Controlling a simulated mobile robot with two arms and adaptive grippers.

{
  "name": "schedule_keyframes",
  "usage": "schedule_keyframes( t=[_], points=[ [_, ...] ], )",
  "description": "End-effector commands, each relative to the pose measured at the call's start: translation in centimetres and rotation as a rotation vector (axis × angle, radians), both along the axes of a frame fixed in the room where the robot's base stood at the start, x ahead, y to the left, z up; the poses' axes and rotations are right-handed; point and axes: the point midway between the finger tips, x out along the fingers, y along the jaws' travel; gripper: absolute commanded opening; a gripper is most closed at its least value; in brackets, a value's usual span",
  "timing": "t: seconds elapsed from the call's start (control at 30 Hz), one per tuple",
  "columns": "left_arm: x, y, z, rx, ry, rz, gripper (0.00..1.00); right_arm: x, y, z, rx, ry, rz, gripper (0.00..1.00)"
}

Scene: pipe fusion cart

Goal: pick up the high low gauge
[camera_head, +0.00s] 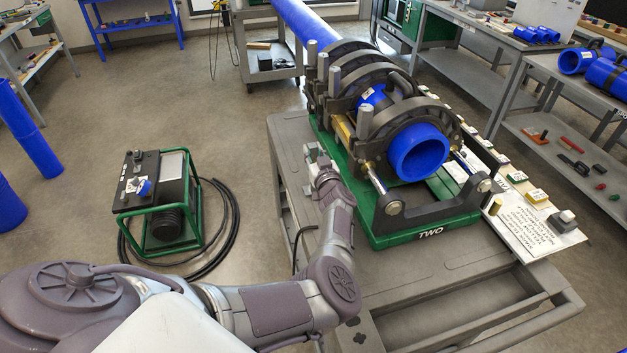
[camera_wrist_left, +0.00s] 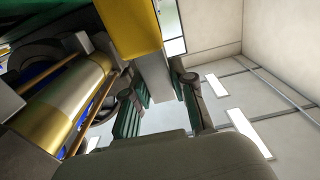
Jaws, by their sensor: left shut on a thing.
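My left gripper (camera_head: 318,168) is at the left edge of the cart, beside the green base of the pipe fusion machine. In the left wrist view my left gripper (camera_wrist_left: 165,108) has its two dark fingers with green pads on either side of a grey flat piece, which I take to be the high low gauge (camera_wrist_left: 153,82). The fingers are shut on it. In the head view the gauge is small and mostly hidden by the gripper, so its full shape cannot be told. My right gripper is not in view.
The fusion machine (camera_head: 432,222) with a blue pipe (camera_head: 418,152) clamped in it stands close to the right of my left gripper. A yellow part (camera_wrist_left: 133,28) and a brass cylinder (camera_wrist_left: 65,92) are near the fingers. A green-framed unit (camera_head: 160,200) is on the floor.

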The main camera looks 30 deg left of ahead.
Motion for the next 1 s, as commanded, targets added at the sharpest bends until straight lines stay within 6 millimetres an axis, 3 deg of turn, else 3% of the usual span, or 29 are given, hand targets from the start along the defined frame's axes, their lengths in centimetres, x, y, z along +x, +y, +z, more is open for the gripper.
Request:
schedule_keyframes(
  t=[0.37,1.0],
  points=[
    [-0.1,-0.2,-0.1,-0.011,0.009,-0.004,0.0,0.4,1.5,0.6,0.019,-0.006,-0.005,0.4],
    [-0.1,-0.1,9.5,-0.004,0.003,-0.002,0.0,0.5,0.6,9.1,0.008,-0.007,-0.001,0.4]
  ],
)
